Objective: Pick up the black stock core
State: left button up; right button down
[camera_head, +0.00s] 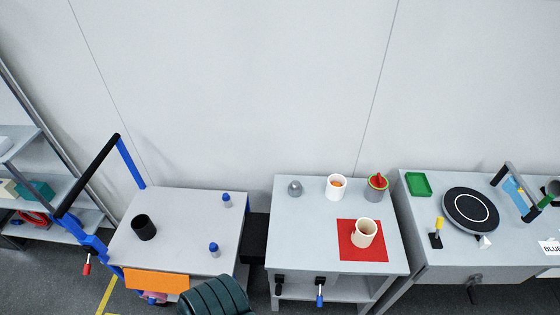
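A black, open-topped cylinder (144,228), which looks like the black stock core, stands upright on the left part of the grey top of a blue-framed cart (180,204). Its dark opening faces up, and nothing touches it from the sides. Neither of my grippers shows in the head view.
Two small blue-capped items (214,249) stand right of the core on the cart. An orange panel (157,281) is at its front edge. A dark green ribbed shape (214,298) rises at the bottom. A middle table holds a cream mug (365,232) on a red mat (348,253).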

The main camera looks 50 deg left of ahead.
aim_at(142, 225)
jog(key=u, duration=1.35)
jog(key=k+u, duration=0.1)
jog(key=u, duration=1.7)
jog(key=k+z, duration=0.1)
jog(key=z, duration=2.15)
jog(key=u, duration=2.25)
